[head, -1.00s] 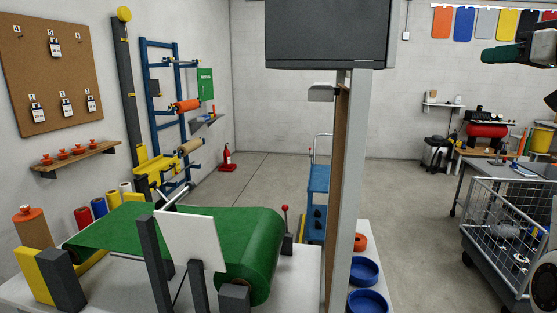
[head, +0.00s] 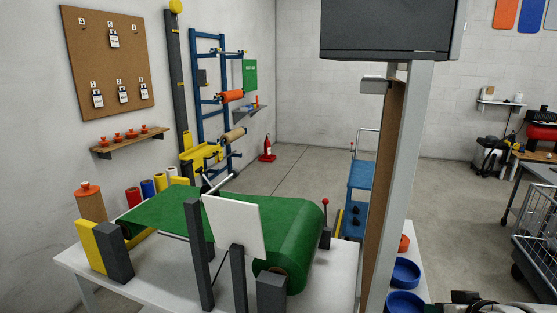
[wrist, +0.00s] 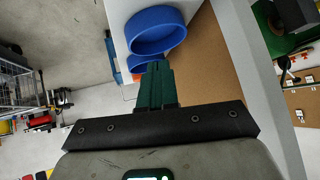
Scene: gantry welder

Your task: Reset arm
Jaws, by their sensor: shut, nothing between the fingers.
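My gripper (wrist: 158,68) shows in the wrist view, its dark green fingers together with nothing between them. Its tips lie in front of a blue round dish (wrist: 158,20) in that picture; I cannot tell the distance, and no contact is clear. In the head view the fingers cannot be made out; only a dark piece, perhaps of my arm, shows at the bottom right edge.
Blue dishes (head: 405,272) stand on a white surface right of a grey post (head: 408,150). A white table with a green roll (head: 290,240) fills the front. A wire cart (head: 535,240) stands at right. The floor (head: 310,175) beyond is open.

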